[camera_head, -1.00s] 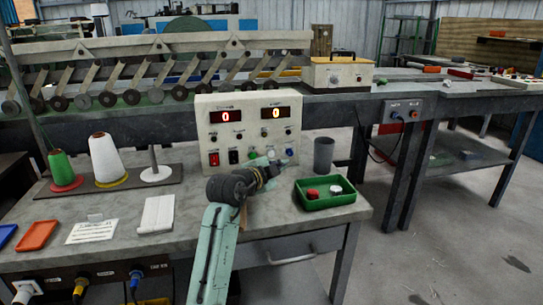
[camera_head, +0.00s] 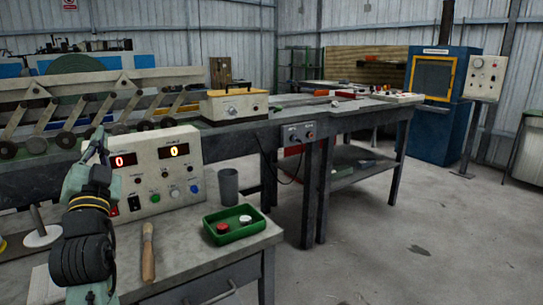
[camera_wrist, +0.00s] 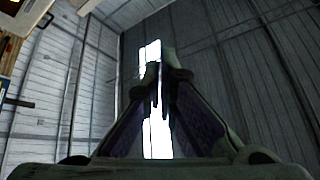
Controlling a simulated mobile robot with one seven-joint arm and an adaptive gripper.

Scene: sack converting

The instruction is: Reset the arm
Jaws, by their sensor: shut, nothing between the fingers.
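My arm stands at the left of the head view, folded upward in front of the control box. My gripper (camera_head: 97,142) is at its top, pointing up. In the wrist view my gripper (camera_wrist: 160,85) has its fingers together with nothing between them.
The control box (camera_head: 155,170) stands close behind my arm. A wooden-handled tool (camera_head: 148,255), a green tray (camera_head: 236,236) with a red and a white piece, and a grey cup (camera_head: 228,186) are on the bench. Open floor (camera_head: 400,250) lies to the right.

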